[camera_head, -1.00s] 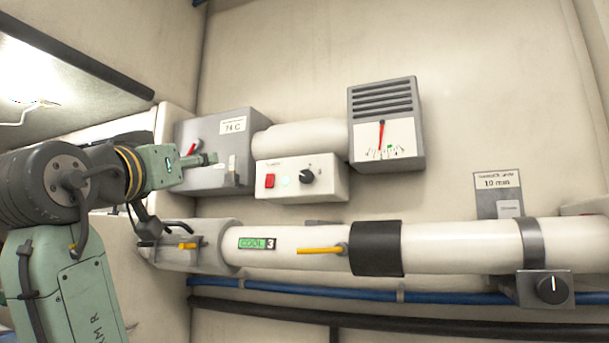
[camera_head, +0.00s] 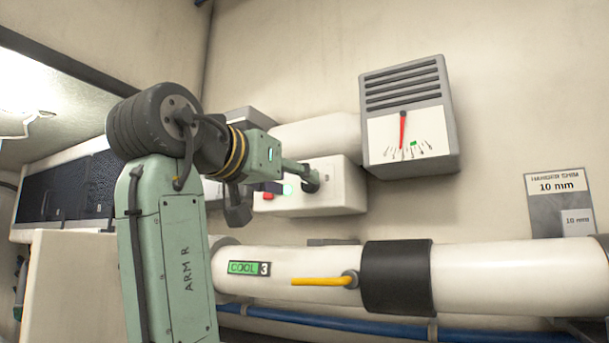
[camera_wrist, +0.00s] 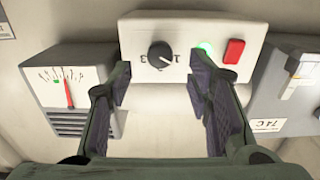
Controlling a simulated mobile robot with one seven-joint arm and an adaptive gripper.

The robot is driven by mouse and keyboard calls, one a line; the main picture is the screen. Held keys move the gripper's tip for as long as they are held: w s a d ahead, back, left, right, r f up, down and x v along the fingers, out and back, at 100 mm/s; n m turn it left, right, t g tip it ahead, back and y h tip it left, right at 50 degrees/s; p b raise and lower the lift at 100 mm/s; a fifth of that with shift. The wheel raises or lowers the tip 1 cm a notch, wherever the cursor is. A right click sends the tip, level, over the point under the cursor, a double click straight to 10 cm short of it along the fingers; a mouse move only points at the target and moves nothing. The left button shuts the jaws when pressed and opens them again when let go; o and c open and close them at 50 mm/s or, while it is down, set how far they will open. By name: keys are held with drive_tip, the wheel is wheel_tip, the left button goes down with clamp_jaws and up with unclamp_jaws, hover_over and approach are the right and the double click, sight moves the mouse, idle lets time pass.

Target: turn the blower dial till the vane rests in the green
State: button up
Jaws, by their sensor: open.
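The blower dial (camera_wrist: 160,54) is a black knob with a white pointer line on a white control box (camera_wrist: 190,30); the box also shows in the head view (camera_head: 340,200). My gripper (camera_wrist: 159,80) is open in front of the box. In the wrist view its fingers stand either side of the dial, a little below it; I see no contact. In the head view my gripper (camera_head: 298,180) largely covers the dial. The vane is a red needle (camera_head: 403,132) on the grey vented gauge (camera_head: 450,120). It hangs nearly straight down, left of the small green mark (camera_head: 413,144).
A red switch (camera_wrist: 234,51) and a lit green lamp (camera_wrist: 205,48) sit beside the dial, close to one finger. A grey box labelled 74 C (camera_wrist: 282,95) stands nearby. Below runs a white pipe (camera_head: 500,280) with a yellow lever (camera_head: 320,281).

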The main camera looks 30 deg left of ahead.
sight(307, 184)
drive_tip(key=shift+w+a+p, duration=0.15)
drive_tip(key=shift+w+p, duration=0.35)
drive_tip(key=shift+w, duration=1.75)
clamp_jaws()
